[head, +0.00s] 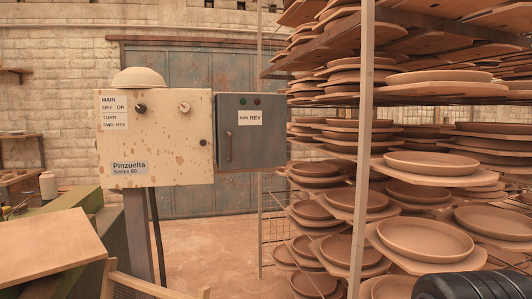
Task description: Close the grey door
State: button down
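A grey door (259,142) with a dark vertical handle (229,146) is on the right side of the cream control box (165,160). It bears a white "RUN REV" label (249,118), with a red and a green light above it. Its face is turned towards me and its top edge slopes slightly. I cannot tell from this view how far it stands open. My gripper's fingers do not show.
A rack post (361,170) and shelves of brown plates (425,233) fill the right side. A wooden board (45,245) lies at lower left. A large blue-grey double door (190,75) is behind. A black ribbed part shows at lower right. Some floor (215,250) is clear.

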aim_at(252, 127)
jog(key=i+u, duration=0.4)
jog(key=i+l+u, duration=0.25)
jog(key=u, duration=0.2)
jog(key=i+j+u, duration=0.1)
jog(key=i+l, duration=0.1)
jog(key=l+z, duration=0.05)
jog(key=l, duration=0.05)
